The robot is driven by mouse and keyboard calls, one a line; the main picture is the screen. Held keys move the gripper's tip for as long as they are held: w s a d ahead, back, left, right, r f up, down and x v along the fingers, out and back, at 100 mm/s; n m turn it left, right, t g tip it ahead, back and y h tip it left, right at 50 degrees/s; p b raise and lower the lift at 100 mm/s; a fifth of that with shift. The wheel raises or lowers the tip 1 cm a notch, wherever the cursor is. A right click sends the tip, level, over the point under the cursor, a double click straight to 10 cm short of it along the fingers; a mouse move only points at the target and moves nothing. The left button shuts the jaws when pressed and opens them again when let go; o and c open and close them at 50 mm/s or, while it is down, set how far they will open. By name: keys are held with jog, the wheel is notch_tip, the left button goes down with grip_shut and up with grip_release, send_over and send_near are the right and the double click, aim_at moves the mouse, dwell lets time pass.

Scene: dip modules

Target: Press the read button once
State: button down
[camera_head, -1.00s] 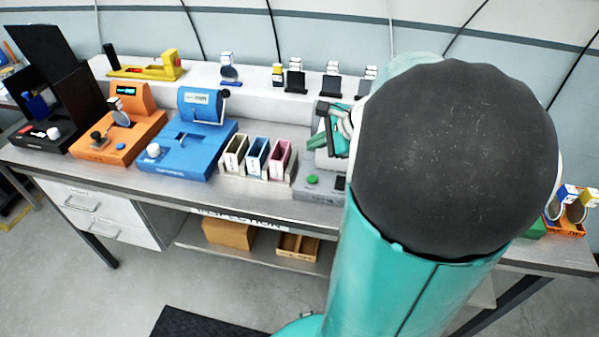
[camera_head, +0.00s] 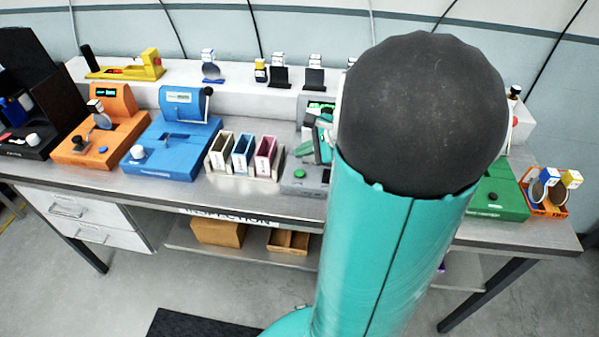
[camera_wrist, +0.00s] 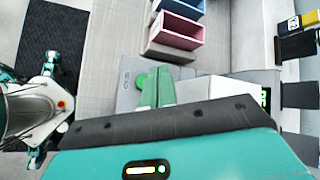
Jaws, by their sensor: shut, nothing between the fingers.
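A round green button (camera_head: 300,176) sits on the front of a grey module (camera_head: 311,178) on the bench; I cannot read a label by it. The module's lit green display (camera_head: 320,108) shows partly behind my gripper. My gripper (camera_head: 325,145) is shut and empty, above the module behind the button in the head view. In the wrist view the green button (camera_wrist: 142,80) lies just left of my shut teal fingers (camera_wrist: 156,82), which partly cover it. Whether they touch the module is unclear.
Three coloured bins (camera_head: 243,155) stand just left of the module. Blue (camera_head: 170,150) and orange (camera_head: 98,142) modules stand further left, and a green module (camera_head: 500,190) at right. A raised shelf runs behind. My arm hides the bench right of the grey module.

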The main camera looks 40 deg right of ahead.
aim_at(304, 174)
jog(key=shift+f, duration=2.15)
jog(key=shift+f, duration=0.1)
jog(key=shift+f, duration=0.3)
jog(key=shift+f, duration=0.35)
dwell(0.9)
jog(key=shift+r, duration=0.8)
jog(key=shift+r, duration=2.5)
